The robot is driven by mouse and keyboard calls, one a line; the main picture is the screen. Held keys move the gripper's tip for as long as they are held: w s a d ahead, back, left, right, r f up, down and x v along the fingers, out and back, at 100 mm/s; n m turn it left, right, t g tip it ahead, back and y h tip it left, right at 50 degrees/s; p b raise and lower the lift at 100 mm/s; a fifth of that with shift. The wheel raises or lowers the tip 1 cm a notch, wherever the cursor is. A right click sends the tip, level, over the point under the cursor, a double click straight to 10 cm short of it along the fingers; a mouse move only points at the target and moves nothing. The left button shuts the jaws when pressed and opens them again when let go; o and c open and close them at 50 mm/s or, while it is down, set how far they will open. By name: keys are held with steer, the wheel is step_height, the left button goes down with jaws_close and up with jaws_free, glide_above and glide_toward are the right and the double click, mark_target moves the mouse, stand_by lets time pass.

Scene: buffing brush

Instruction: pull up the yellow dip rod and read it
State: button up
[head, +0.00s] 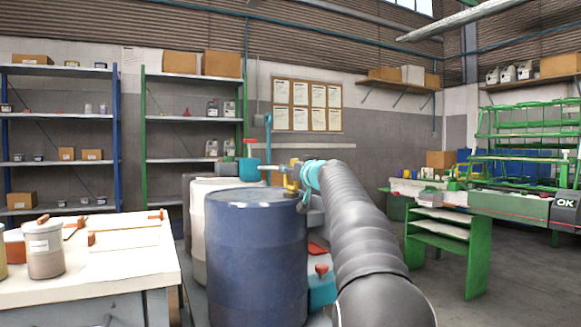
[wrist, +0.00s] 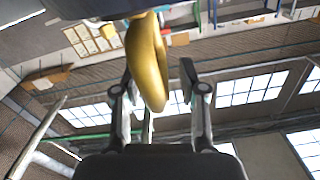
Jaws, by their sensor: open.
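The yellow dip rod's rounded, ring-like handle (wrist: 150,62) hangs into the middle of the wrist view, seen close and nearly edge-on. My gripper (wrist: 158,78) is open, one finger on each side of the handle. The handle looks nearer the left finger; I cannot tell whether it touches. In the head view a small yellow part (head: 292,182) shows above the back rim of the blue drum (head: 256,255), just left of my arm's teal joint. My arm hides most of what is behind it there. The rod's lower length and any markings are not visible.
A white drum (head: 199,235) stands behind the blue one. A teal container (head: 248,170) with an upright handle is beyond them. A white-topped bench (head: 125,262) with a jar (head: 45,250) is at left.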

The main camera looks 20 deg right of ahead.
steer(key=shift+w, duration=0.4)
jaws_close()
